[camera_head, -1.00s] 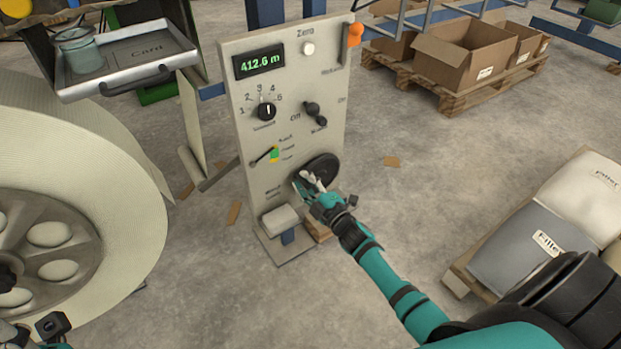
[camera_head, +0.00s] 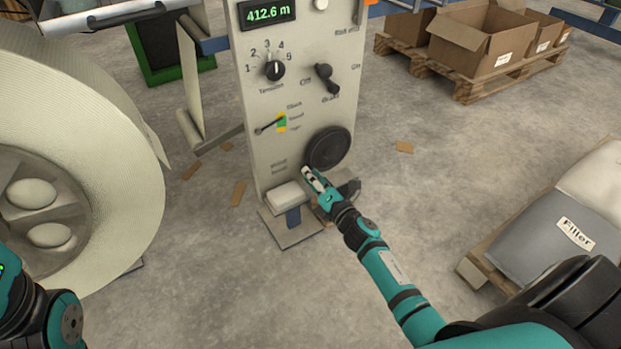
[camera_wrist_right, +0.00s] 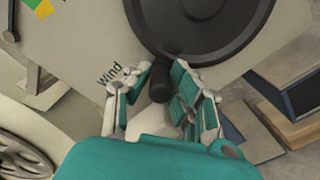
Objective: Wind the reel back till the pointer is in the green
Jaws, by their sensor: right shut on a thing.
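The large cream reel (camera_head: 85,120) stands at the left of the head view, cut off by the frame edge. The grey control panel (camera_head: 250,80) carries a tension gauge with a thin dark pointer (camera_head: 267,127) beside a yellow and green scale (camera_head: 282,122). The tip lies near the scale, but I cannot tell exactly which band it is at. A black handwheel (camera_head: 330,147) sits lower on the panel. My right gripper (camera_head: 311,176) is shut on the wheel's black crank handle (camera_wrist_right: 160,82), at the wheel's lower left in the head view. My left gripper's fingers are out of view.
The panel display (camera_head: 267,13) reads 412.6 m. A tension knob (camera_head: 275,70) and a brake lever (camera_head: 327,78) project from the panel. A pale block (camera_head: 288,195) sits at the panel's foot. Filler sacks (camera_head: 565,210) lie at right, boxes (camera_head: 480,40) behind.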

